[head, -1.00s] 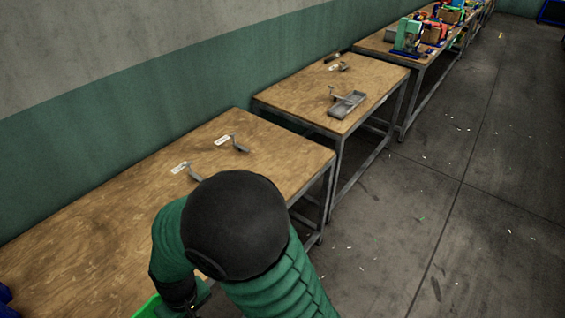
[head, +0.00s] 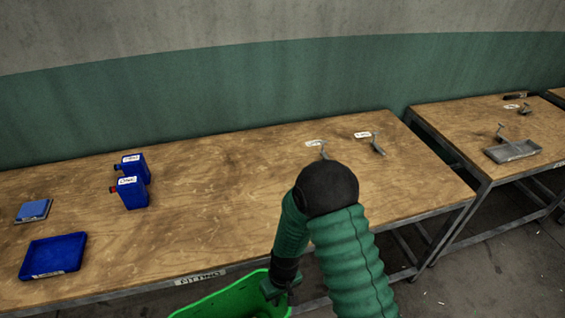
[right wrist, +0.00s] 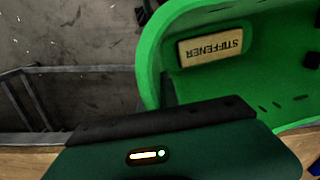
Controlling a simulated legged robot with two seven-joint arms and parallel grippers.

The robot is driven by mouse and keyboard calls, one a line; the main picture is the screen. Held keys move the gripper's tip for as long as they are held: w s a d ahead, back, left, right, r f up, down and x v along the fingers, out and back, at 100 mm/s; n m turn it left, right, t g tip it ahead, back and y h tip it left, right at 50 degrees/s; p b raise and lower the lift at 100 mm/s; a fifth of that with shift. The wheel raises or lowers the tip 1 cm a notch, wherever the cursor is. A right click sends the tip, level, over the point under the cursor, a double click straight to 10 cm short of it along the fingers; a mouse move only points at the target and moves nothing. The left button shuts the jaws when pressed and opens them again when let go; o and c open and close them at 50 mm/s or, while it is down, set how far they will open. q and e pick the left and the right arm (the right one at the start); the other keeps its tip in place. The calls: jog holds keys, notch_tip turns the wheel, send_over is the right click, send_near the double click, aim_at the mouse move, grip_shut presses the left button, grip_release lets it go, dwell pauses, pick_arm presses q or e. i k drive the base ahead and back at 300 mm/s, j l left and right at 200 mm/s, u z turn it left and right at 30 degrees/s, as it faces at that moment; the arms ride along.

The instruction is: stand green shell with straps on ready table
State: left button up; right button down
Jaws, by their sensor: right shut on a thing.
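The green shell (head: 230,299) hangs in front of the near table's front edge, partly cut off by the bottom of the head view. My right gripper (head: 276,291) is shut on the shell's rim at its right side. In the right wrist view the shell (right wrist: 152,50) shows its hollow inside, with a tan block (right wrist: 210,47) marked STIFFENER set in it. Small dark pieces show at the shell's right; I cannot tell whether they are straps. My left gripper is out of view. No table marked as ready can be read.
The near wooden table (head: 225,220) is marked FITTING. It bears two blue bottles (head: 132,192), a blue tray (head: 53,256), a blue pad (head: 34,210) and small metal tools (head: 376,145). Another table (head: 470,125) with a grey tray (head: 512,151) stands right, beyond a gap. The near table's middle is clear.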

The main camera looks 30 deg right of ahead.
aim_at(530, 131)
jog(key=l+z, duration=0.5)
jog(key=l, duration=4.6)
